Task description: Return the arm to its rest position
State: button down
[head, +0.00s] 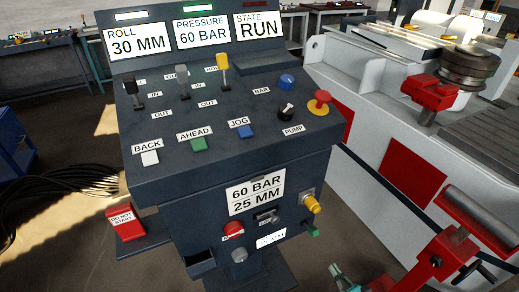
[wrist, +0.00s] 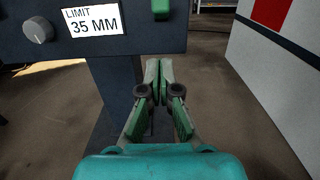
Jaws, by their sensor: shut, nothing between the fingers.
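My gripper (wrist: 158,78) shows in the wrist view with its green fingers together and nothing between them. Its fingertips point at the dark pedestal and floor below the control console, apart from the panel. In the head view, a small teal piece (head: 340,277) at the bottom edge looks like part of my gripper; most of the arm is out of view. The control console (head: 190,185) fills the middle of the head view. Its displays read ROLL 30 MM (head: 138,42), PRESSURE 60 BAR (head: 201,32) and STATE RUN (head: 258,26).
The console's lower front carries a red button (head: 233,229), a yellow knob (head: 312,204) and a grey knob (wrist: 38,30) beside a LIMIT 35 MM label (wrist: 91,21). The bender (head: 385,130) stands to the right. Cables (head: 60,188) lie at left. Floor below the gripper is clear.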

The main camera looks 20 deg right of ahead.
jog(key=s+a+f+n+g+y, duration=0.1)
jog(key=s+a+f+n+g, duration=0.15)
jog(key=a, duration=0.35)
jog(key=s+a+f+n+g, duration=0.2)
jog(key=a+f+n, duration=0.1)
jog(key=a, duration=0.3)
jog(key=s+a+n+g+h, duration=0.1)
jog(key=s+a+n+g, duration=0.2)
jog(key=s+a+n, duration=0.6)
jog(key=s+r+n+t, duration=0.1)
jog(key=s+r+n, duration=0.3)
jog(key=r+n, duration=0.3)
jog(key=s+a+r+n+t, duration=0.1)
jog(key=s+r+n, duration=0.3)
jog(key=r+n, duration=0.3)
jog(key=s+r+n+t, duration=0.2)
jog(key=s+r+n, duration=0.2)
jog(key=r, duration=1.1)
jog(key=n, duration=0.3)
jog(key=shift+a+r+h, duration=0.2)
jog(key=shift+r+h, duration=0.1)
